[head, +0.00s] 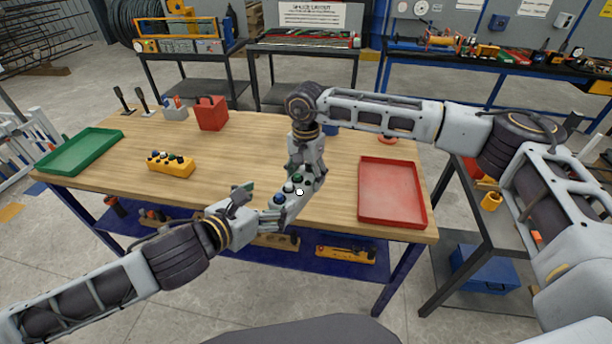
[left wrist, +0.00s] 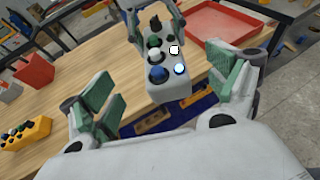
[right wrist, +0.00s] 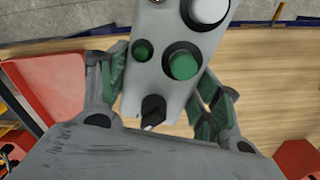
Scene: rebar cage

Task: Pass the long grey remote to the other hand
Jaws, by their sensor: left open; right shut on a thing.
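The long grey remote (head: 286,203) has green, white and blue buttons and a black knob. It is held above the front part of the table. My right gripper (head: 305,178) is shut on its knob end, and the right wrist view shows the remote (right wrist: 178,60) between both fingers. My left gripper (head: 252,208) is open and empty, close to the remote's blue-button end. In the left wrist view the remote (left wrist: 166,75) lies ahead of the open left fingers (left wrist: 165,95), apart from them.
A yellow remote (head: 170,164) lies on the wooden table (head: 260,140). A green tray (head: 80,152) is at the left and a red tray (head: 391,193) at the right. A red box (head: 211,113) and a grey box (head: 175,110) stand at the back left. The table's middle is clear.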

